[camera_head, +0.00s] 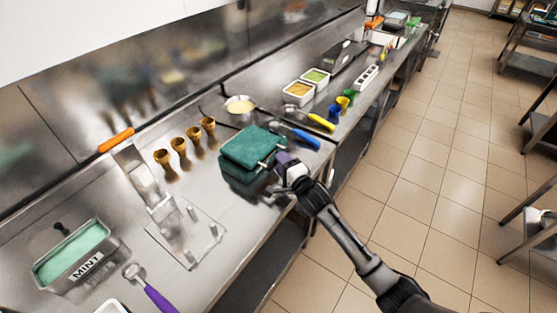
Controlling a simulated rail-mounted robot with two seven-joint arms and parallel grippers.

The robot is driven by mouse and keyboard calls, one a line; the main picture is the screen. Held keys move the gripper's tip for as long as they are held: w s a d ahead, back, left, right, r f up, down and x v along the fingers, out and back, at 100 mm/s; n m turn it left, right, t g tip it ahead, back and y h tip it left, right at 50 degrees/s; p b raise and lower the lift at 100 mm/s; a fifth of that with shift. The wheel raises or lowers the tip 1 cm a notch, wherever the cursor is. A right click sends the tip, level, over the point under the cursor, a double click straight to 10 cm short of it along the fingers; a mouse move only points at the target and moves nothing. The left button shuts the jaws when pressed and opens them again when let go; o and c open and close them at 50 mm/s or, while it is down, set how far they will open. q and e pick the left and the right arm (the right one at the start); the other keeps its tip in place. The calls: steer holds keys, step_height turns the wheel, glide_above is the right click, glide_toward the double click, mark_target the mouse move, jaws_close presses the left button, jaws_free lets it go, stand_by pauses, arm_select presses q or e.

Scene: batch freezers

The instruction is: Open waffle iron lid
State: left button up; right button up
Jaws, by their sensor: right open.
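The waffle iron (247,150) is a dark green box-shaped appliance near the front edge of the counter, in the middle of the head view. Its lid looks closed over the base. My right gripper (280,168) is at the iron's right front side, beside the lid's front edge where a small light handle part shows. The jaws are open. The fingertips are small and partly hidden against the iron, so I cannot tell whether they touch it. My left gripper is not in view.
Waffle cones (179,147) stand left of the iron. A bowl of batter (240,105) is behind it, and scoops with blue and yellow handles (304,137) lie to its right. A mint tub (75,255) is at lower left. Tiled floor (430,180) is open at right.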

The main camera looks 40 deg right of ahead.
mark_target(257, 149)
steer(key=shift+w+d, duration=0.15)
steer(key=shift+w, duration=1)
steer(key=shift+c, duration=0.2)
jaws_close()
